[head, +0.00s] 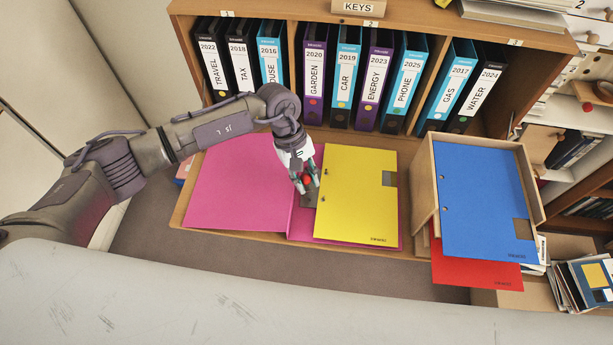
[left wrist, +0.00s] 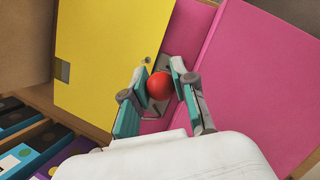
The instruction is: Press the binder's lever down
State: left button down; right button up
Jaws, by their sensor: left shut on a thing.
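The binder (head: 235,190) is pink and lies open on the wooden surface. A yellow sheet (head: 345,195) with a punched hole lies on its right half; the sheet also shows in the left wrist view (left wrist: 110,45). The grey lever mechanism (head: 309,199) sits near the binder's spine, partly hidden by my gripper. Its red ball knob (left wrist: 159,85) is between the fingers of my left gripper (head: 305,183), which is shut on it. How far the lever is tilted I cannot tell. My right gripper is not in view.
Several labelled binders (head: 407,80) stand in the wooden shelf behind. To the right, a blue sheet (head: 480,200) lies on a wooden box (head: 420,180), above a red folder (head: 470,270). Booklets (head: 590,283) lie at the far right.

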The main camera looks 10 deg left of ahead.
pick_arm(q)
jog(key=shift+s+f+t+b, duration=0.25)
jog(key=shift+f+t+b, duration=0.05)
jog(key=shift+b, duration=0.05)
jog(key=s+f+t+b, duration=0.1)
jog(key=s+t+b, duration=0.1)
jog(key=b, duration=0.3)
jog(key=s+f+t+b, duration=0.1)
jog(key=f+t+b, duration=0.1)
jog(key=b, duration=0.3)
jog(key=shift+s+f+m+t, duration=0.1)
jog(key=shift+s+m+t, duration=0.3)
jog(key=shift+t, duration=0.1)
jog(key=shift+s+t+b, duration=0.2)
jog(key=shift+t+b, duration=0.1)
jog(key=shift+b, duration=0.75)
